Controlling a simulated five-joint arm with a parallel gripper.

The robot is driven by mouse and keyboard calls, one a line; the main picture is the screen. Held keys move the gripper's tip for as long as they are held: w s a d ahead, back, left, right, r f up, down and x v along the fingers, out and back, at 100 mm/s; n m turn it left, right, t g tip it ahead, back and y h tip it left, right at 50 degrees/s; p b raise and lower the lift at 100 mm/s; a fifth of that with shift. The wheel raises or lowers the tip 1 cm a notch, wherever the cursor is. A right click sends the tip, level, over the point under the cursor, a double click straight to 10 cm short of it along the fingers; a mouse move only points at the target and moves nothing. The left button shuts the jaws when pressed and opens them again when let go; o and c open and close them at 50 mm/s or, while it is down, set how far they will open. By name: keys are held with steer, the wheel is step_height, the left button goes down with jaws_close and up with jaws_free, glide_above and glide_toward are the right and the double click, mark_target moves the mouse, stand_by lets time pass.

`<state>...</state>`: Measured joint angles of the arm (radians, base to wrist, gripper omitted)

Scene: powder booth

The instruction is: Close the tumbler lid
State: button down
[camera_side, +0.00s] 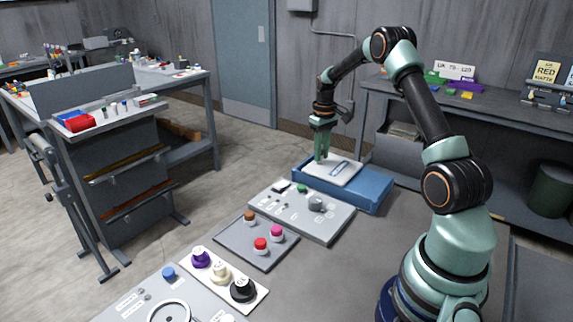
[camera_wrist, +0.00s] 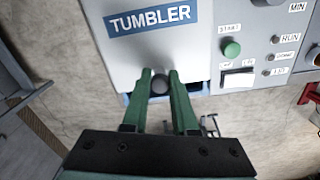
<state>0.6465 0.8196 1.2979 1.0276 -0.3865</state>
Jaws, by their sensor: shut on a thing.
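The tumbler lid (camera_side: 340,174) is a pale grey plate with a blue label strip, over the blue tumbler box (camera_side: 375,193). Blue box shows to the right of the lid in the side view. In the wrist view the lid (camera_wrist: 165,52) fills the upper middle, its label reading "TUMBLER". A dark round knob (camera_wrist: 160,85) stands near the lid's lower edge. My gripper (camera_side: 321,158) points down at the lid's left part. In the wrist view its green fingers (camera_wrist: 160,76) are shut on the knob, one on each side. I cannot tell whether the lid lies fully flat.
A grey control panel (camera_side: 330,220) with a green start button (camera_wrist: 232,48) and a grey dial sits beside the tumbler. A dark tray (camera_side: 240,246) with coloured-lid jars and a white plate (camera_side: 213,285) with purple, cream and black knobs lie nearer. Bare bench lies to the right.

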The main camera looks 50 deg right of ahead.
steer(key=shift+w+r, duration=0.15)
steer(key=shift+w, duration=1.95)
steer(key=c, duration=0.7)
jaws_free()
steer(key=shift+s, duration=0.1)
step_height(320, 180, up, 12)
